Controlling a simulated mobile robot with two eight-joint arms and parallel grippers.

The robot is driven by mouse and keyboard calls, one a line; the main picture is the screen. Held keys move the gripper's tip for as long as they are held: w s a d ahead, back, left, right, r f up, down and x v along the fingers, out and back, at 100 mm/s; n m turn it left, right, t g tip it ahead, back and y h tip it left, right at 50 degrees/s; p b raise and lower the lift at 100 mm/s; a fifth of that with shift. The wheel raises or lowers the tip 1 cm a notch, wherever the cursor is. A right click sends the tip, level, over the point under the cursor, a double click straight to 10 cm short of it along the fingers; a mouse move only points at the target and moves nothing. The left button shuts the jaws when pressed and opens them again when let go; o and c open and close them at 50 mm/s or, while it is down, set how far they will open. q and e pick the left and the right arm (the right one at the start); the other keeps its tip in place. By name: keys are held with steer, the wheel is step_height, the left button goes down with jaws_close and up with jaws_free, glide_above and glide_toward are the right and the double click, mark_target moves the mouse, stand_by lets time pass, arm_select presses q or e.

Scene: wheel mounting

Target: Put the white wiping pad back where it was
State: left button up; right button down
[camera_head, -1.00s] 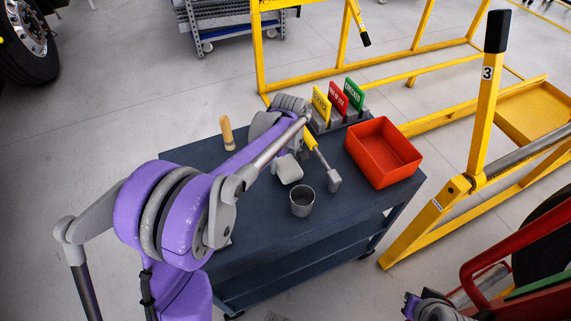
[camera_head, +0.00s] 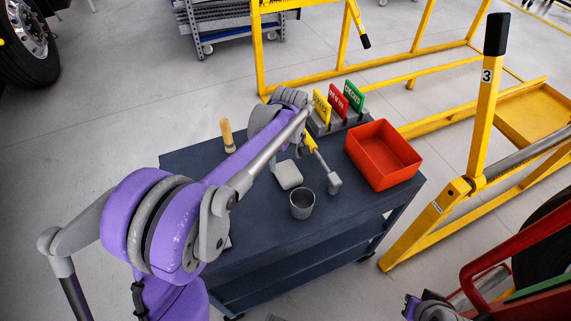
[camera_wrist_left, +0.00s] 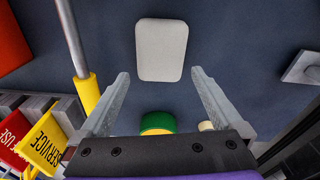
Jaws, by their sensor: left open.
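The white wiping pad (camera_head: 288,174) lies on the dark tabletop, left of the mallet. In the left wrist view the pad (camera_wrist_left: 161,50) is a pale rounded rectangle, flat and whole, beyond the fingertips. My left gripper (camera_wrist_left: 160,78) is open, its two fingers apart, with nothing visible between them. The pad appears apart from both fingers. In the head view my purple arm and grey wrist hide most of this gripper. Part of my right arm shows at the bottom right, but its fingers do not.
A green-and-yellow round thing (camera_wrist_left: 157,122) is partly hidden behind my gripper.

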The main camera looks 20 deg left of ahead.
mark_target(287, 169)
arm_select(q)
step_height(287, 169, up, 7)
steer(key=s+d+f+m+t, duration=0.1)
steer(key=s+d+m, duration=0.1)
steer(key=s, duration=0.6)
steer(key=s+d+f+m+t, duration=0.1)
steer(key=s+f+m+t, duration=0.1)
steer(key=s+m, duration=0.3)
steer(key=s+d+f+m+t, duration=0.1)
steer(key=s+m, duration=0.3)
steer(key=s, duration=0.6)
steer(key=shift+s+d+f+h, duration=0.35)
steer(key=shift+d+f+h, duration=0.05)
steer(key=shift+d+f, duration=0.4)
steer(key=shift+s+d+f+m+t, duration=0.15)
steer(key=shift+s+f+m+t, duration=0.1)
steer(key=shift+s+m+t, duration=0.05)
steer(key=shift+c, duration=0.2)
